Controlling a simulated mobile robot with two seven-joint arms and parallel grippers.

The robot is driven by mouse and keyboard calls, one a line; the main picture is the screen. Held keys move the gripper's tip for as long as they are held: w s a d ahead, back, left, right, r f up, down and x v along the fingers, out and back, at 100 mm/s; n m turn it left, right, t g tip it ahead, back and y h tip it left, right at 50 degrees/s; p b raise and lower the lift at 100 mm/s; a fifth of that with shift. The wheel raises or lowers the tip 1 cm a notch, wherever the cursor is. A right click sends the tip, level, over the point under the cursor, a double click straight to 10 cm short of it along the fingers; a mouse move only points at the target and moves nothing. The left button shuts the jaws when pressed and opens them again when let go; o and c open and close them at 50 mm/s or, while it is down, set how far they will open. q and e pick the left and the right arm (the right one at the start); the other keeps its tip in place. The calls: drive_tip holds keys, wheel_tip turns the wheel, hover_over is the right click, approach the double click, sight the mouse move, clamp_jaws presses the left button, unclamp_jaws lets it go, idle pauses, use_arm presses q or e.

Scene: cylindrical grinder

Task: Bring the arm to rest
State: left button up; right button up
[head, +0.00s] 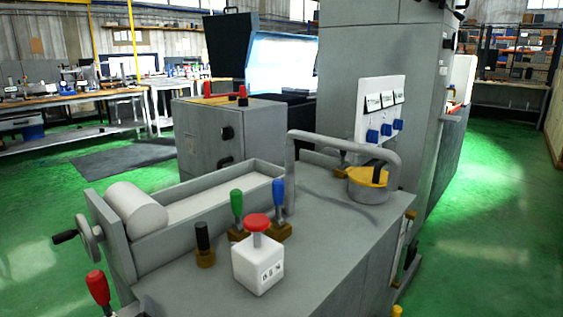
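Neither of my arms shows in the head view, and no gripper is in the picture. The view holds a grey cylindrical grinder (330,245) close in front of me. On its top stand a white box with a red mushroom button (257,222), a green-handled lever (237,203), a blue-handled lever (278,196) and a black-knobbed lever (203,238). A white cylinder (136,207) lies at the left end of the machine's trough, beside a handwheel (90,238).
A curved grey pipe (345,142) arches over the machine top by a yellow-topped round part (368,177). A tall grey column (385,75) with blue knobs stands behind. Workbenches (60,100) line the back left. Green floor (490,230) is clear at right.

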use_arm(q)
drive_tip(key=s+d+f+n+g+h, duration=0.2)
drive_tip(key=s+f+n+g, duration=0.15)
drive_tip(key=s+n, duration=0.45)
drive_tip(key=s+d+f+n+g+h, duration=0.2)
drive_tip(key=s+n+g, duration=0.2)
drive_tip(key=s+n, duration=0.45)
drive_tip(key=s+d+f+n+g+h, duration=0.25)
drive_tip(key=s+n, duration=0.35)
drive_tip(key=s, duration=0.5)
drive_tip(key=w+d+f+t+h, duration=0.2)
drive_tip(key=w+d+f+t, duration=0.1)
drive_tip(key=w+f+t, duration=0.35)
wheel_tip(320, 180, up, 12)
drive_tip(key=p, duration=1.5)
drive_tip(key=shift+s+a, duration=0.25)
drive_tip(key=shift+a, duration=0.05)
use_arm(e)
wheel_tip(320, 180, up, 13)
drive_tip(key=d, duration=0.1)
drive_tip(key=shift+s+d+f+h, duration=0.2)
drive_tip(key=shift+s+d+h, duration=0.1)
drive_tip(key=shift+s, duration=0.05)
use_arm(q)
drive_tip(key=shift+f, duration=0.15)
